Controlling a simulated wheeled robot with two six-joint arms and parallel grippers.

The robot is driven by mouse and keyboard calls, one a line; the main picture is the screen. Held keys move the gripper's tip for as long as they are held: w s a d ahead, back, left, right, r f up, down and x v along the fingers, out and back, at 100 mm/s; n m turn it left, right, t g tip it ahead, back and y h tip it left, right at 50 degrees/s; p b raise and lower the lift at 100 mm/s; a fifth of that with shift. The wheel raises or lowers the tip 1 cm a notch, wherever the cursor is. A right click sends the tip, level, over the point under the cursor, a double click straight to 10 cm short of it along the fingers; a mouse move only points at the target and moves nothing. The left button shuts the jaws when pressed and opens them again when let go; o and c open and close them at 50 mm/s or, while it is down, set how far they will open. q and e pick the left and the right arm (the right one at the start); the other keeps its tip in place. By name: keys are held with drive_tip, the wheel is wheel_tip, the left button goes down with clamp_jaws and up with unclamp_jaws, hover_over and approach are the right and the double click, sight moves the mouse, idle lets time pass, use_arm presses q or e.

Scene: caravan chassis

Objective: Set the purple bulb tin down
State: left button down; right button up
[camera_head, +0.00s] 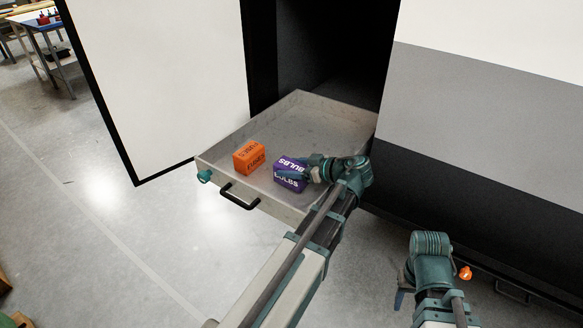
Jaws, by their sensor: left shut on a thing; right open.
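The purple bulb tin (290,174), marked BULBS in white, is in or just above the pulled-out tray (330,111). I cannot tell whether its underside touches the tray floor. My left gripper (306,171) is shut on the tin from its right side and hides part of that side. My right gripper (401,290) is low at the right, apart from the tray, with its fingers partly hidden by its own wrist.
An orange fuse tin (249,157) sits in the tray, left of the purple tin. The tray front has a black handle (239,196) and a teal knob (204,176). The back of the tray is bare. An open white door (160,80) stands at the left.

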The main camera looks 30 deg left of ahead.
use_arm(q)
drive_tip(key=shift+f+b, duration=0.6)
drive_tip(key=shift+f, duration=0.15)
idle(0.3)
unclamp_jaws()
drive_tip(key=shift+p+v, duration=2.65)
drive_tip(key=shift+v, duration=4.3)
